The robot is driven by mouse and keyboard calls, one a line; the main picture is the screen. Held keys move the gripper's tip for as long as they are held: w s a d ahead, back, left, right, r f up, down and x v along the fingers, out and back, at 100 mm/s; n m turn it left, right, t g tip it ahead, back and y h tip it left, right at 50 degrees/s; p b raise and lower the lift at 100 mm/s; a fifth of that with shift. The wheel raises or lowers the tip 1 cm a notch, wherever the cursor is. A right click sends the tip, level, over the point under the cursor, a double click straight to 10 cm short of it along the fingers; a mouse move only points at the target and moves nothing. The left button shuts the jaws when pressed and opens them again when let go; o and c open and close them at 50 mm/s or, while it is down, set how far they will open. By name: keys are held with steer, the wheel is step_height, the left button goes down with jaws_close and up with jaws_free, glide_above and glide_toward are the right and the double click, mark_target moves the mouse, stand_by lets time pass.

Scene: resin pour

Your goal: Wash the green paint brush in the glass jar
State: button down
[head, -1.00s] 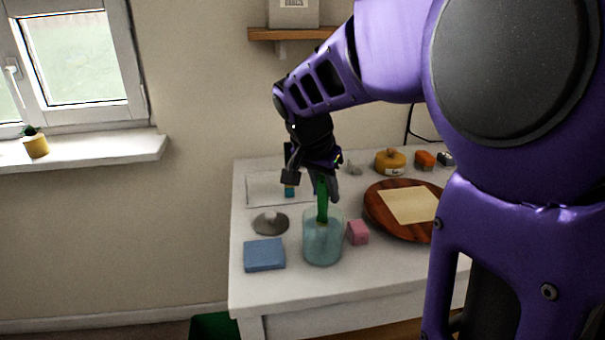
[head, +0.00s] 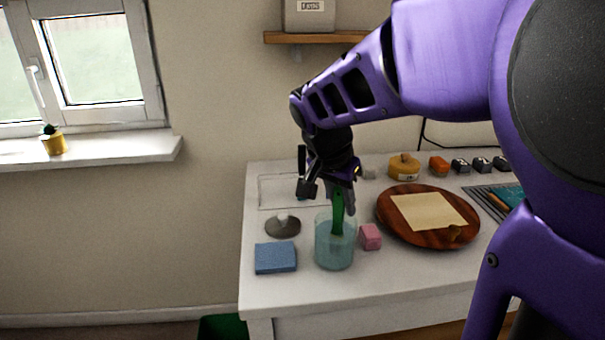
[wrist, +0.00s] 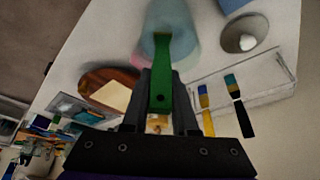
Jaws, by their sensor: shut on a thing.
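The green paint brush (head: 338,212) is held upright by its handle in my gripper (head: 343,190), with its lower end inside the glass jar (head: 335,252). The jar holds pale blue liquid and stands near the table's front edge. In the wrist view the green brush (wrist: 161,75) lies between the two fingers of my gripper (wrist: 160,95), and its far end reaches into the jar (wrist: 172,25). The bristles are not clearly visible. My gripper is shut on the handle above the jar's rim.
A blue sponge (head: 276,258) and a grey dish (head: 283,226) are left of the jar. A pink block (head: 370,237) stands close on its right, beside a round wooden board (head: 388,222). Two other brushes (wrist: 234,88) lie on a white tray (wrist: 275,92).

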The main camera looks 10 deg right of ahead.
steer(key=shift+w, duration=1.4)
steer(key=shift+s+a, duration=0.65)
steer(key=shift+a, duration=0.05)
step_height(320, 180, up, 8)
steer(key=d+p, duration=0.1)
steer(key=p, duration=0.4)
steer(key=shift+s+d+r+p, duration=0.15)
steer(key=shift+r+p, duration=0.1)
steer(key=shift+p, duration=0.15)
step_height(320, 180, up, 6)
steer(key=p, duration=0.4)
stand_by(0.4)
steer(key=shift+f, duration=0.1)
